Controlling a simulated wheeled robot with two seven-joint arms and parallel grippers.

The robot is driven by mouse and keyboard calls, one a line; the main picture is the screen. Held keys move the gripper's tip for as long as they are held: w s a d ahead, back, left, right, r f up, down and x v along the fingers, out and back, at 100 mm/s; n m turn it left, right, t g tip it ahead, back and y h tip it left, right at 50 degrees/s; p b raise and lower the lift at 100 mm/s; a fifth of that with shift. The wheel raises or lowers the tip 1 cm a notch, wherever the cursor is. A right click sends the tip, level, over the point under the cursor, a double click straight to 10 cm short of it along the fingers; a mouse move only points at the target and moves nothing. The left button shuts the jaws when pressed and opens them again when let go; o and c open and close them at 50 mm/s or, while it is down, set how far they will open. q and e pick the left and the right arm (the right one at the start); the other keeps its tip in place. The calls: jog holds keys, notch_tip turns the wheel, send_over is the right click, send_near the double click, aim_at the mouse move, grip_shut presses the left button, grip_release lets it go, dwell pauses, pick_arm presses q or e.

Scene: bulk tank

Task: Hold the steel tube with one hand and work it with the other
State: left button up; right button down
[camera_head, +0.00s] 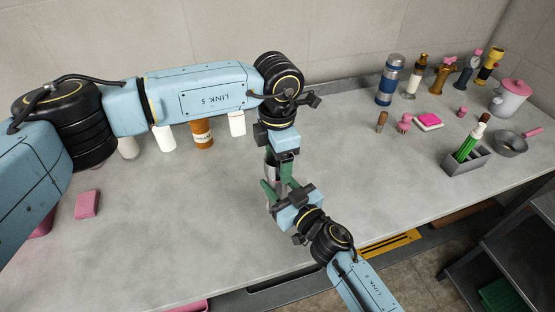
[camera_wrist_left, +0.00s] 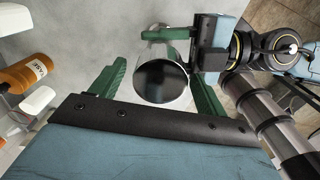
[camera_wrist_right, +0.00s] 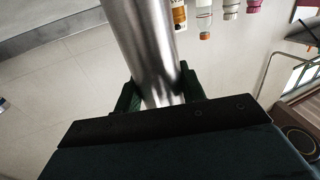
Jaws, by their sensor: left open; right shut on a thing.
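The steel tube (camera_head: 272,171) stands near the middle of the bench front, mostly hidden by my grippers in the head view. My right gripper (camera_wrist_right: 158,92) is shut on the shiny tube (camera_wrist_right: 147,45), one green finger on each side. My left gripper (camera_head: 278,163) points down over the tube from above and is open. In the left wrist view the tube's round dark end (camera_wrist_left: 162,80) lies between the spread green fingers of my left gripper (camera_wrist_left: 158,92), with gaps beside it. How deep the fingers reach along the tube is hard to tell.
Behind my left arm stand an orange-brown bottle (camera_head: 202,132) and several white containers. A pink block (camera_head: 87,204) lies at left. The bench between is clear.

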pick_arm(q)
jog(key=shift+r, duration=1.55)
jog(key=shift+c, duration=0.4)
jog(key=shift+r+n, duration=1.75)
jog(key=shift+n, duration=0.25)
jog(key=shift+f, duration=4)
